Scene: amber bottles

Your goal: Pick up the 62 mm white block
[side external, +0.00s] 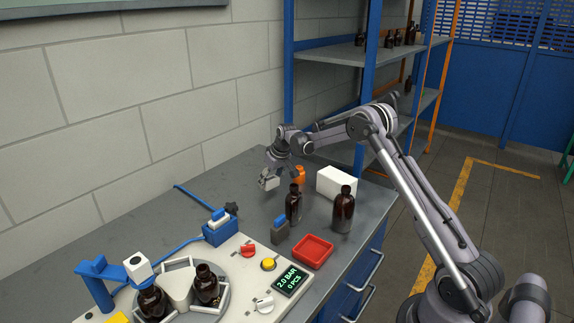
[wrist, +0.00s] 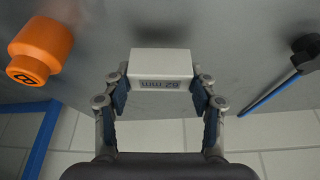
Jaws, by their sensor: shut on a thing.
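The white block (wrist: 160,68) is between the two fingers of my gripper (wrist: 160,84) in the wrist view. Its front face carries a dark label, upside down in this view, that reads 62 mm. My gripper is shut on it, with a finger pad at each side. In the side external view the small pale block (side external: 269,183) is at the tip of my gripper (side external: 272,174), over the back part of the grey bench. I cannot tell clearly whether its underside is clear of the bench.
An orange object (wrist: 40,47) stands close by, also visible in the side external view (side external: 299,174). A large white box (side external: 336,184), brown bottles (side external: 294,205) and a red tray (side external: 313,251) are nearby. A blue rod with a black knob (side external: 231,208) lies toward the wall.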

